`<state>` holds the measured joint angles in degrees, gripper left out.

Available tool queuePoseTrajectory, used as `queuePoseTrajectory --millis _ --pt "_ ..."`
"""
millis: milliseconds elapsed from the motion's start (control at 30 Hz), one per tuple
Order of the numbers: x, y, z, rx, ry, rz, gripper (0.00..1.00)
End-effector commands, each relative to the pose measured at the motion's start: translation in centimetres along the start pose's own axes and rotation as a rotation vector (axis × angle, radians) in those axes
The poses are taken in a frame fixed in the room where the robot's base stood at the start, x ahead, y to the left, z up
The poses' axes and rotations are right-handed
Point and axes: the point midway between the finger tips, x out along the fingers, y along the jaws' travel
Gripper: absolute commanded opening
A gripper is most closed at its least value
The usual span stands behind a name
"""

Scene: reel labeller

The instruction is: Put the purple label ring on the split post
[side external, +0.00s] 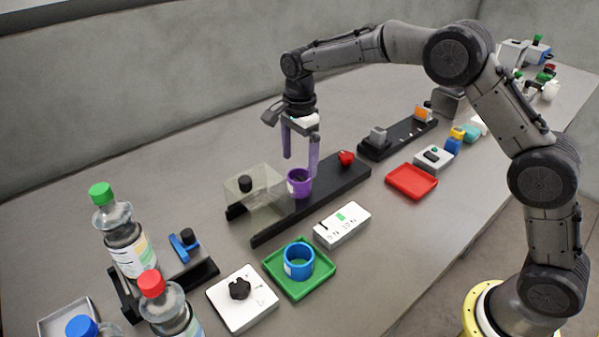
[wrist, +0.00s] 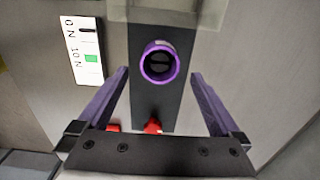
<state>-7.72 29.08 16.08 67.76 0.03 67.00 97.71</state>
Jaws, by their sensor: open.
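The purple label ring (side external: 299,187) stands upright on the long black base (side external: 262,235), with a white label patch on its side. In the wrist view the ring (wrist: 146,70) is seen from above, around a dark round post top with a slot across it, which looks like the split post (wrist: 160,65). My gripper (side external: 301,163) is open and empty, with its purple fingers above the ring. In the wrist view its fingers (wrist: 160,77) are spread wide to either side of the ring, apart from it.
A clear cover with a black knob (side external: 245,184) stands left of the ring. A red knob (side external: 346,158) is on the base to the right. A white switch box (side external: 342,224), a green tray (side external: 322,271) with a blue ring (side external: 299,262), and a red tray (side external: 412,194) lie in front. Bottles stand at left.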

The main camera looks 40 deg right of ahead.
Motion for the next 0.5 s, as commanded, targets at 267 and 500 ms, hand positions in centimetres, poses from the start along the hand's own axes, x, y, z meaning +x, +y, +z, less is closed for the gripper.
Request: queuePoseTrajectory --millis 267,500 --pt "-4.9 0.0 0.0 0.0 0.0 -0.001 1.0" --pt "-6.3 0.0 0.0 0.0 0.001 0.001 1.0"
